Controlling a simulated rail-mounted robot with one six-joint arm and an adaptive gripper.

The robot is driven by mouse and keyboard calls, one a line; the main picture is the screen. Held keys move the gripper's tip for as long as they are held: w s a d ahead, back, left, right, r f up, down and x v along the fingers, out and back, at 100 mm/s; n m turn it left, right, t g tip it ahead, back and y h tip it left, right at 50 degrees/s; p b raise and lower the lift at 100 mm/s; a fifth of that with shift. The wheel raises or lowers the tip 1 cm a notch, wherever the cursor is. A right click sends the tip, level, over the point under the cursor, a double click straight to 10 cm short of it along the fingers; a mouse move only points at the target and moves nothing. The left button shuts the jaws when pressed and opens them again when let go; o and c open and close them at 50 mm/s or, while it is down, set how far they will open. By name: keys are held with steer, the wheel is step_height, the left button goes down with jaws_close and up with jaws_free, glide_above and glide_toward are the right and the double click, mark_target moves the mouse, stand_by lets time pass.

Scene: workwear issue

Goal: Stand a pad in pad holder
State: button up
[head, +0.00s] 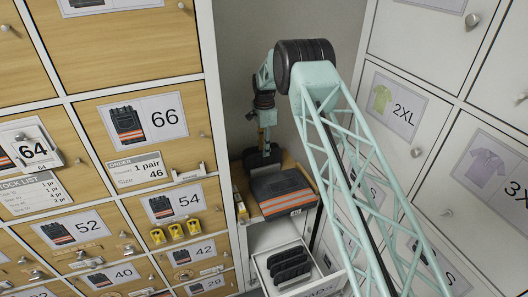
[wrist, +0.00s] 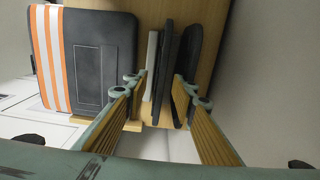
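My gripper (wrist: 158,88) is open, its two ridged yellow fingers apart. In the wrist view two thin dark pads (wrist: 190,65) stand on edge side by side between and beyond the fingertips. The right fingertip overlaps the right pad in the picture; I cannot tell whether it touches. A pale upright strip (wrist: 152,65) stands just left of the pads, on a wooden shelf (wrist: 125,45), and looks like part of the pad holder. In the head view my gripper (head: 266,135) points down over a dark standing pad (head: 263,158). The holder's lower parts are hidden.
A folded dark garment with orange stripes (head: 283,190) lies right beside the pads. Below it a white open drawer (head: 268,285) holds several black pads (head: 289,266). Drawer fronts with yellow clips (head: 176,231) stand left; white locker doors (head: 400,115) stand close on the right.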

step_height(320, 180, up, 10)
stand_by(0.6)
steer(key=shift+r, duration=0.15)
